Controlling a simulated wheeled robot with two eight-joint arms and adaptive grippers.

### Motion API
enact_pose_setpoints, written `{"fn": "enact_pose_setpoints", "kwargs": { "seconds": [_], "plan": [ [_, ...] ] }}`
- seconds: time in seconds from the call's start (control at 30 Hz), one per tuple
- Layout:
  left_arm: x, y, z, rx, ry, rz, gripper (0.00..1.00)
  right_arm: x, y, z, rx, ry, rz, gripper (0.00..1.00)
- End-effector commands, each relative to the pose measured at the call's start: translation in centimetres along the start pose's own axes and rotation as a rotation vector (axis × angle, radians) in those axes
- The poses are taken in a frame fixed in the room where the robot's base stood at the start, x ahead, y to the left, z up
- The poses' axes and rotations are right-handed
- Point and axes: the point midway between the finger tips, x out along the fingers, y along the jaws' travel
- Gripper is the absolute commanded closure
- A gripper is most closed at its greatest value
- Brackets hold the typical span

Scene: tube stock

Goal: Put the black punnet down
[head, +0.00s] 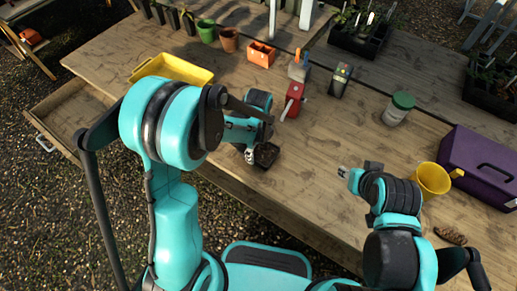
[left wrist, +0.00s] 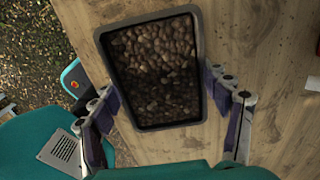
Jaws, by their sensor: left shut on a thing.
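The black punnet (head: 266,157) is near the front edge of the table in the head view. In the left wrist view its dark rim (left wrist: 198,70) surrounds a fill of brown, pebble-like pieces. My left gripper (head: 252,153) is shut on the punnet, with one finger against each long side. The punnet looks about level over bare wood; I cannot tell whether its base touches the table. My right gripper (head: 344,173) is over the right front part of the table, away from the punnet; its finger opening is too small to judge.
The wooden table (head: 330,135) has clear room around the punnet. A yellow tray (head: 178,68) is back left, a red tool (head: 293,99) behind the punnet. A lidded jar (head: 398,108), yellow cup (head: 430,179) and purple case (head: 478,165) stand right. An open drawer (head: 70,113) juts out left.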

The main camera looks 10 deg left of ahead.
Motion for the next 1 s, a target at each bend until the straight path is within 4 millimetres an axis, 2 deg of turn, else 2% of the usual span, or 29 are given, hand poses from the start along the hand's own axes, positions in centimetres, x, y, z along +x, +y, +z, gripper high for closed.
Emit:
{"fn": "enact_pose_setpoints", "kwargs": {
  "seconds": [0.1,0.13,0.2,0.5,0.63,0.77,1.0],
  "plan": [
    [0.5,0.0,0.0,0.000,0.000,0.000,0.61,0.4,0.0,0.3,0.000,0.000,0.000,0.60],
    [0.4,0.0,0.0,0.000,0.000,0.000,0.16,0.3,0.0,0.2,0.000,0.000,0.000,0.60],
    [0.3,0.0,0.0,0.000,0.000,0.000,0.03,0.3,0.0,0.2,0.000,0.000,0.000,0.60],
    [0.3,0.0,0.0,0.000,0.000,0.000,0.03,0.2,0.0,0.2,0.000,0.000,0.000,0.60],
    [-0.4,0.0,0.0,0.000,0.000,0.000,0.03,-0.2,0.0,-0.2,0.000,0.000,0.000,0.60],
    [-2.6,0.0,0.0,0.000,0.000,0.000,0.03,-0.9,0.0,-0.6,0.000,0.000,0.000,0.60],
    [-8.2,0.0,0.0,0.000,0.000,0.000,0.03,-2.4,0.0,-1.7,0.000,0.000,0.000,0.60]
  ]
}}
